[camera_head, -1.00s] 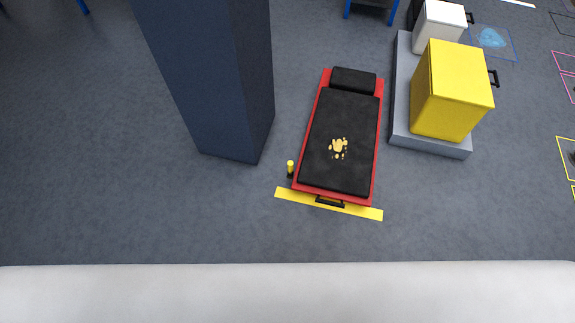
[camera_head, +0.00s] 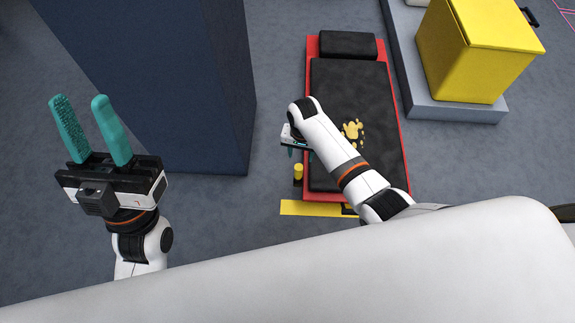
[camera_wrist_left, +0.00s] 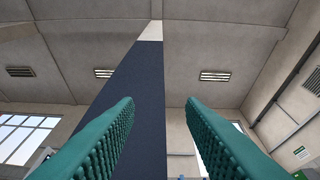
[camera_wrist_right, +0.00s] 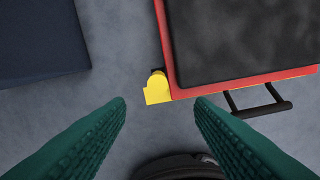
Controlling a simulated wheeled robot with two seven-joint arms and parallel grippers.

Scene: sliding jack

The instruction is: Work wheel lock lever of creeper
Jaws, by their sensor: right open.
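The creeper (camera_head: 370,95) lies flat on the floor, with a black pad in a red frame. Its small yellow wheel lock lever (camera_head: 298,172) stands at the near left corner; it also shows in the right wrist view (camera_wrist_right: 157,88), beside the red frame corner. My right gripper (camera_head: 299,152) is over the creeper's near left side, just above the lever in the head view. In the right wrist view its fingers (camera_wrist_right: 160,103) are apart, with the lever ahead between the tips and nothing held. My left gripper (camera_head: 80,103) is raised at the left, open and empty, away from the creeper.
A dark blue pillar (camera_head: 170,80) stands left of the creeper. A yellow bin (camera_head: 465,55) on a grey platform (camera_head: 460,112) stands to the right. A yellow floor strip (camera_head: 305,208) lies at the creeper's near end, by its black handle (camera_wrist_right: 262,103).

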